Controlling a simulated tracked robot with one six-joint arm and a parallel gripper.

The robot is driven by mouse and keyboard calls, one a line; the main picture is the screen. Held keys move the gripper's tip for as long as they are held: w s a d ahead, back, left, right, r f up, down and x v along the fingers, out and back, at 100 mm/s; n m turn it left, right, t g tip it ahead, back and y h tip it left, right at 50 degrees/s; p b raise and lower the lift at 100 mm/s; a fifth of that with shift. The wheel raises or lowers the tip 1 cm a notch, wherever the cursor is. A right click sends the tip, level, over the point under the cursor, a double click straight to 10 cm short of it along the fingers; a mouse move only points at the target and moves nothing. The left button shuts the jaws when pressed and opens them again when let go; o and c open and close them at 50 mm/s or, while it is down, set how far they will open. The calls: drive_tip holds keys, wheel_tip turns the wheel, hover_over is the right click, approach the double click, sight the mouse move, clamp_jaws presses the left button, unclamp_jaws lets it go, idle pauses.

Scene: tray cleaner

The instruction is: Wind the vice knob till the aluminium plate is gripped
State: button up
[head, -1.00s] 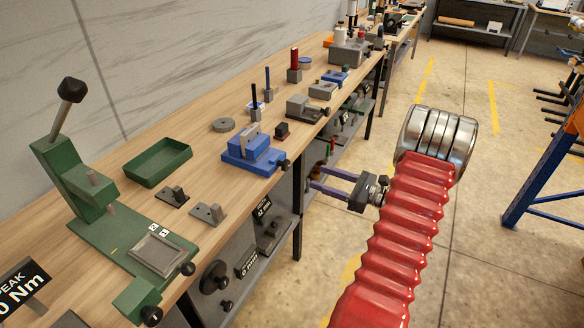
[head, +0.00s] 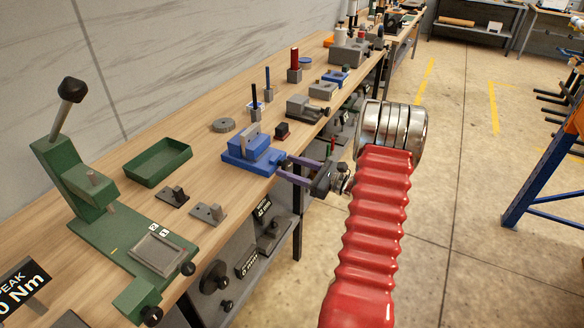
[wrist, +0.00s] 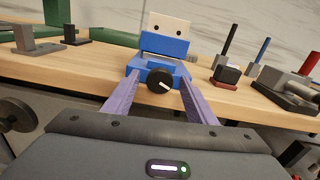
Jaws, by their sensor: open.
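The blue vice (head: 250,150) sits on the wooden bench near its front edge. A grey aluminium plate (head: 251,137) stands upright in it; in the wrist view the plate (wrist: 168,26) shows two dark holes. The vice's black knob (wrist: 160,81) with a white mark faces me at the bench edge. My gripper (head: 283,166) is open, its two purple fingers pointing at the vice. In the wrist view the fingers lie left and right of the knob with gaps on both sides. I cannot tell whether the tips reach past the knob.
A green tray (head: 158,163) and a green lever press (head: 95,200) stand left of the vice on the bench. Small grey brackets (head: 208,212) lie in front of the tray. A grey vice-like fixture (head: 306,108) and upright coloured rods stand to the right.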

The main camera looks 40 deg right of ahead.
drive_tip(key=c, duration=1)
drive_tip(key=shift+c, duration=0.2)
drive_tip(key=shift+n, duration=0.3)
drive_tip(key=shift+n, duration=0.5)
drive_tip(key=o, duration=1)
drive_tip(key=shift+o, duration=0.2)
drive_tip(key=shift+s, duration=0.1)
